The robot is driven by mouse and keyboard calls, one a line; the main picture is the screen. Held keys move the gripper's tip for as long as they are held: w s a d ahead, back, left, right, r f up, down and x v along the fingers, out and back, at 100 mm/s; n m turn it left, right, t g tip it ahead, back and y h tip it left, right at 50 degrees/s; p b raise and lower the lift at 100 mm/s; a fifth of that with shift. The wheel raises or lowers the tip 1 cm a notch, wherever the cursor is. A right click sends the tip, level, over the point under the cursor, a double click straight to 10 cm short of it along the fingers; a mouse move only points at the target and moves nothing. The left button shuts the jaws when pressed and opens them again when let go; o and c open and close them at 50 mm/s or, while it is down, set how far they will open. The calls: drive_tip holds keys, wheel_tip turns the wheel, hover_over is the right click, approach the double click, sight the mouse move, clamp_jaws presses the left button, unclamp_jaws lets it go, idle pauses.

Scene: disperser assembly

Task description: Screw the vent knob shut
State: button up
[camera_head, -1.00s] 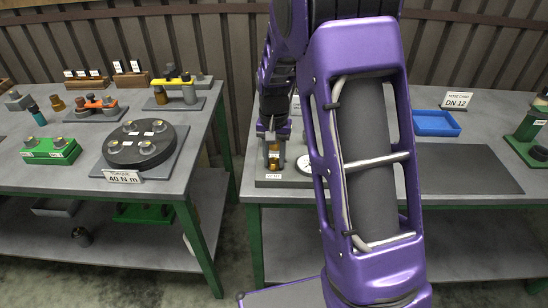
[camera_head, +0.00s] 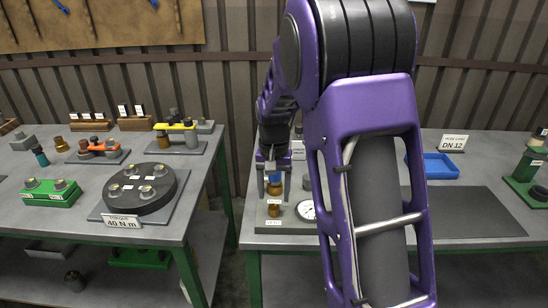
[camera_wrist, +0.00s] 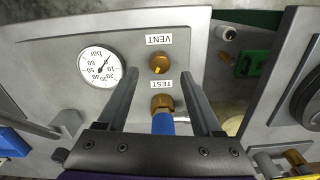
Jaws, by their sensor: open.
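The vent knob (camera_wrist: 159,63) is a small round brass knob with a yellow mark, on a grey panel beside the label VENT. In the head view, the knob (camera_head: 274,211) sits near the panel's front edge. My gripper (camera_wrist: 159,66) is open. In the wrist view its fingers lie to either side of the knob, with clear gaps and nothing held. The gripper also shows in the head view (camera_head: 274,186), above the panel. A brass TEST fitting (camera_wrist: 162,102) with a blue part (camera_wrist: 163,124) on it stands between the fingers, nearer the palm.
A round pressure gauge (camera_wrist: 100,66) lies beside the knob on the panel. A green block (camera_wrist: 254,62) shows past the panel's edge. A blue tray (camera_head: 432,165) and a bare dark mat (camera_head: 460,212) lie to the right. A black disc (camera_head: 140,190) sits on the left table.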

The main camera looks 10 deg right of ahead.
sight(274, 207)
wheel_tip(274, 207, up, 13)
drive_tip(key=p, duration=0.1)
drive_tip(key=shift+f, duration=0.15)
